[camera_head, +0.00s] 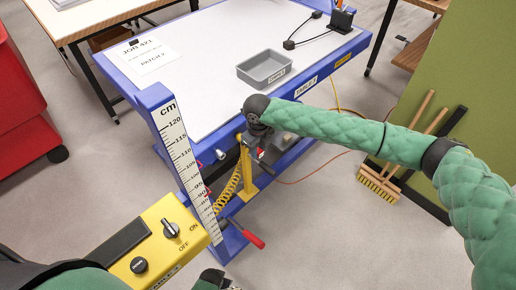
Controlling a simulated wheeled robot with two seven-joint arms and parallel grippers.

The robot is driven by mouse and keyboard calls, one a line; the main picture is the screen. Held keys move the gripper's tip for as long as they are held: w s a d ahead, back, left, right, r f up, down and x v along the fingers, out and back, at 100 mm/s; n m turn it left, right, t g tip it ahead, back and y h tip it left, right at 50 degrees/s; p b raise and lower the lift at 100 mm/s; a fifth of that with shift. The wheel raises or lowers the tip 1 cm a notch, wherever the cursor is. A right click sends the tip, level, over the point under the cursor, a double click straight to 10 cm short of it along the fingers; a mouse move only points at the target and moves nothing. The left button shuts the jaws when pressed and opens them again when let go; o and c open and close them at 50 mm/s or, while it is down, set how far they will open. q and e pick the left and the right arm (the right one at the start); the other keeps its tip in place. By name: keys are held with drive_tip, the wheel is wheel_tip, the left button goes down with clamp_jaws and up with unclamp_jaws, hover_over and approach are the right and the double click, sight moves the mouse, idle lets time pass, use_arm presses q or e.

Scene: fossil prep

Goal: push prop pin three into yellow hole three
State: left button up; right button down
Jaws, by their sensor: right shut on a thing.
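My right gripper (262,156) hangs below my right wrist, at the front edge of the blue-framed table. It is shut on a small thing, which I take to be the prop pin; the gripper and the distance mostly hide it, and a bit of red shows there. The gripper is just right of a yellow upright post (246,178) on the table's side. I cannot make out the yellow holes or their numbers. A silvery knob or pin end (220,154) sticks out of the blue frame to the left. Of my left arm, only parts show at the bottom edge; its fingertips are out of view.
A height scale (180,150) marked in cm stands at the table's corner, near a yellow control box (160,245). A red-handled lever (253,240) and a coiled yellow hose (228,190) are below. A grey tray (264,69) sits on the tabletop. Brooms (395,160) lean at right.

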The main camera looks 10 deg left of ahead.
drive_tip(key=shift+a, duration=0.15)
drive_tip(key=shift+w+a+b, duration=0.35)
drive_tip(key=shift+w+a, duration=0.8)
drive_tip(key=shift+a, duration=0.2)
drive_tip(key=shift+w+a, duration=0.15)
drive_tip(key=shift+a, duration=0.05)
idle(1.1)
idle(0.5)
drive_tip(key=c, duration=1.1)
unclamp_jaws()
